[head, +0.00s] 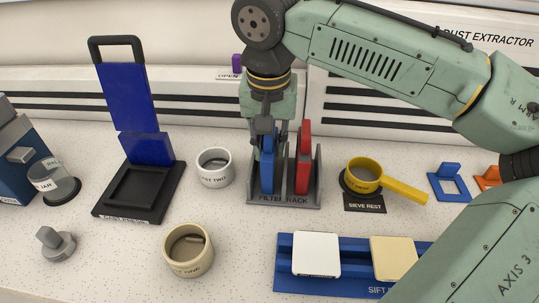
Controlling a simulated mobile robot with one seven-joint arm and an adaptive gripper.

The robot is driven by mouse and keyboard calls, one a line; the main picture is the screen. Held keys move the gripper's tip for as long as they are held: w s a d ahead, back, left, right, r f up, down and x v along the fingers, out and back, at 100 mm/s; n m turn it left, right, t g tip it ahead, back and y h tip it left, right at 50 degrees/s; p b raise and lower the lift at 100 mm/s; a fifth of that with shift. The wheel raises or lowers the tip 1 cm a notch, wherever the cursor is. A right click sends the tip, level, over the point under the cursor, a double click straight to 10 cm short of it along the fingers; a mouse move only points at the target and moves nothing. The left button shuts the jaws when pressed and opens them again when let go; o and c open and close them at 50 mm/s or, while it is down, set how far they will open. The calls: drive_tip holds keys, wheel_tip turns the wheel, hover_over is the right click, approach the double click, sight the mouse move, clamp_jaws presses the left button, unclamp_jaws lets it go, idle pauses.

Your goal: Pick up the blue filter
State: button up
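The blue filter (267,173) stands upright in the left slot of the grey filter rack (285,200). The red filter (303,160) stands in the slot to its right. My gripper (268,142) points down at the blue filter's top edge, with its dark fingers around or just in front of it. The fingers overlap the filter's top in this view, so I cannot tell whether they are closed on it. The filter's top is partly hidden by the gripper.
A white ring cup (214,168) is left of the rack. A yellow sieve (364,170) sits on the sieve rest to the right. A blue sift tray (352,258) with pale tiles lies in front. A blue-lidded press (137,190) stands left. My arm spans the upper right.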

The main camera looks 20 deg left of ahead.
clamp_jaws()
